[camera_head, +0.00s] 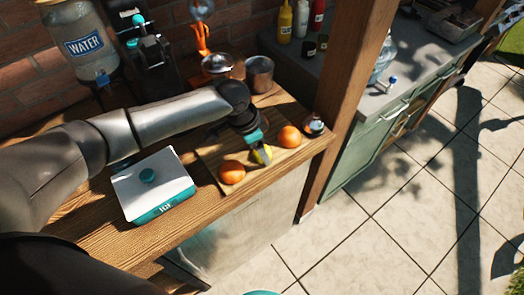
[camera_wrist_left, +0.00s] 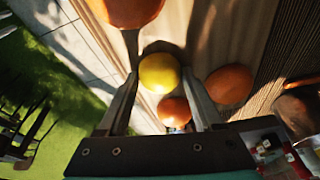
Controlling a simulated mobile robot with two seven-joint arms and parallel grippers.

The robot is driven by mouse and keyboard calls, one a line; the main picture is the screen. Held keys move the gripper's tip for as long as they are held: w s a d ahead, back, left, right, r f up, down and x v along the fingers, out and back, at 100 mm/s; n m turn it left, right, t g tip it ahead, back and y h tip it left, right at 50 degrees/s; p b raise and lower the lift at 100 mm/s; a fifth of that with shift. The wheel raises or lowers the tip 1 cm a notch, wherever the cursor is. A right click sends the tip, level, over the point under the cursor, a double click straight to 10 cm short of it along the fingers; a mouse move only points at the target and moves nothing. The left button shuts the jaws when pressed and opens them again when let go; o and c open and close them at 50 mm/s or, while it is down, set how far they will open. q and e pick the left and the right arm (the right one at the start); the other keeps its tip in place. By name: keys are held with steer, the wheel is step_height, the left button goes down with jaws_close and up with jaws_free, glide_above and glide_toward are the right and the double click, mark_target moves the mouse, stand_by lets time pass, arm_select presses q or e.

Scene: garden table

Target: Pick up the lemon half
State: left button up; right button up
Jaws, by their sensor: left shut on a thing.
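The yellow lemon half (camera_head: 263,155) is at the front part of the wooden cutting board, between two oranges. My left gripper (camera_head: 258,147) reaches down to it from above and is shut on it. In the left wrist view the lemon half (camera_wrist_left: 159,70) sits between the two fingertips of the left gripper (camera_wrist_left: 160,80), its round yellow side showing. I cannot tell whether it still touches the cutting board (camera_head: 208,153). My right gripper is not in view.
One orange (camera_head: 232,172) lies left of the lemon half, another orange (camera_head: 290,136) right of it. A white and teal ice box (camera_head: 153,187) stands to the left. Metal pots (camera_head: 260,74) and a water dispenser (camera_head: 82,45) stand behind. A wooden post (camera_head: 345,90) rises at right.

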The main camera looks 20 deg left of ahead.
arm_select(q)
steer(key=shift+c, duration=0.7)
steer(key=shift+r, duration=0.1)
